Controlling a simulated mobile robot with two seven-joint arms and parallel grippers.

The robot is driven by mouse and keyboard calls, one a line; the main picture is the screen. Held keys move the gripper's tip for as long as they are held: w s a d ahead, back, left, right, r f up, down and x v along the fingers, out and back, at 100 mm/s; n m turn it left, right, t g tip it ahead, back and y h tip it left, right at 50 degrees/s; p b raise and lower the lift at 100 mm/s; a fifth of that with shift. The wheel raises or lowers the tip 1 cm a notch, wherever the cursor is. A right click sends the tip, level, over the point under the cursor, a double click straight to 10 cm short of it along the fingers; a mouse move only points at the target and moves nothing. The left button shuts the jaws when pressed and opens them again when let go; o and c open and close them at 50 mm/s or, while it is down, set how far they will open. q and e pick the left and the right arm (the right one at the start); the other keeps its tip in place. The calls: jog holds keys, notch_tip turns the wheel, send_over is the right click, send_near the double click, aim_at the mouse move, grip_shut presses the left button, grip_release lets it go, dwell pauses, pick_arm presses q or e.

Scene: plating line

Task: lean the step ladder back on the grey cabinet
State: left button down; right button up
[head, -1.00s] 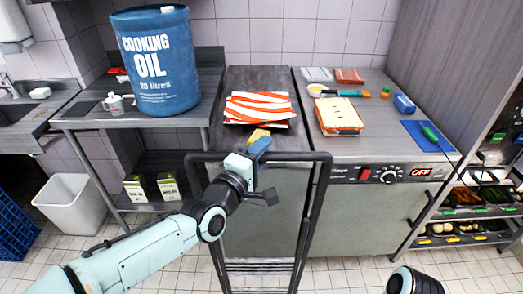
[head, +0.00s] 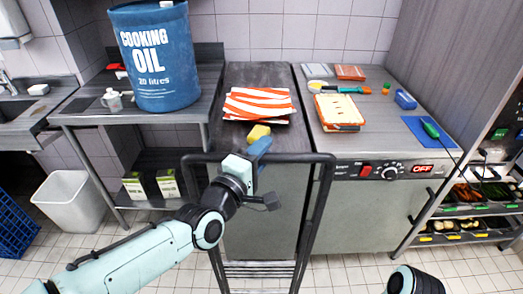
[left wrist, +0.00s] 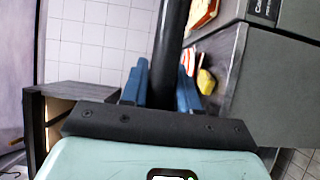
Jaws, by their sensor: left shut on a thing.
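The step ladder (head: 303,225) is a dark tubular frame with a wide top bar, standing in front of the grey cabinet (head: 258,215). Its lower rungs show near the bottom of the head view. My left gripper (head: 260,150) is at the middle of the top bar. In the left wrist view the dark tube (left wrist: 172,40) runs between the blue fingers of the left gripper (left wrist: 163,88), which is shut on it. I cannot tell whether the ladder's top touches the cabinet. My right gripper is out of view; only a piece of my right arm shows at the bottom right.
A striped red-and-white cloth (head: 258,103) and a yellow piece (head: 258,132) lie on the cabinet top. A blue oil drum (head: 155,60) stands on the left table. A counter with an OFF display (head: 423,169) is on the right. A white bin (head: 70,200) stands at left.

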pick_arm(q)
jog(key=shift+s+r+b, duration=0.3)
jog(key=shift+s+r, duration=0.15)
jog(key=shift+s, duration=0.15)
jog(key=shift+f+b, duration=0.1)
jog(key=shift+b, duration=0.35)
dwell(1.9)
jog(key=shift+f, duration=0.1)
jog(key=shift+f+b, duration=1.65)
jog(key=shift+b, duration=0.25)
dwell(1.0)
jog(key=shift+f, duration=0.45)
